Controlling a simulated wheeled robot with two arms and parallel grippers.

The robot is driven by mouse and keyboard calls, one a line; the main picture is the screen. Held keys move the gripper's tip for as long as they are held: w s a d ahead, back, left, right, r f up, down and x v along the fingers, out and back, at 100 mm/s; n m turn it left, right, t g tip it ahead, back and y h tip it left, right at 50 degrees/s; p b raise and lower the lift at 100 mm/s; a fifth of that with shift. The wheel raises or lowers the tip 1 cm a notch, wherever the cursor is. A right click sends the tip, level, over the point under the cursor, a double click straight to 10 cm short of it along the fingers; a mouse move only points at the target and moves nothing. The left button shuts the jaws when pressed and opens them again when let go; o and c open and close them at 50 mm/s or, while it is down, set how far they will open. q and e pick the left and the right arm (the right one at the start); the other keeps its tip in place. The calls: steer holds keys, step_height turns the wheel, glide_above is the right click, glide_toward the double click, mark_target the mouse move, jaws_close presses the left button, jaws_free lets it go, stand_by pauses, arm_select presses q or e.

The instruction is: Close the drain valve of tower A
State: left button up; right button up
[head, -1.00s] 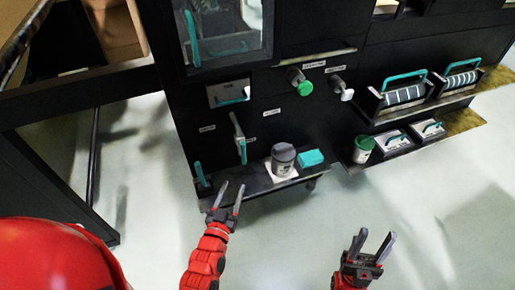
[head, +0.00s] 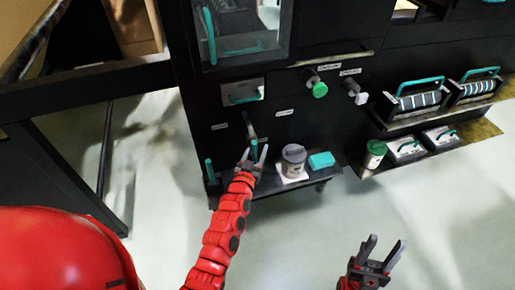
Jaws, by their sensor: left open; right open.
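A lever valve (head: 250,128) with a grey upper part is on the black cabinet front. Its lower teal handle is mostly hidden behind my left gripper (head: 254,154). The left gripper is open, with its fingers pointing up at the lever; I cannot tell whether they touch it. A second teal lever (head: 210,171) stands upright to the left, near the shelf's left end. Small white labels sit near the levers, too small to read, so I cannot tell which is tower A's drain valve. My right gripper (head: 386,250) is open and empty over the floor.
A grey lidded cup (head: 293,161) and a teal block (head: 321,161) stand on the low shelf, right of the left gripper. A green knob (head: 319,89) and a white knob (head: 361,98) stick out above. A green-lidded cup (head: 374,155) and trays are further right.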

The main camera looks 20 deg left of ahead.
arm_select(q)
steer(key=shift+w+r, duration=0.1)
steer(key=shift+w, duration=0.25)
jaws_close()
stand_by(1.2)
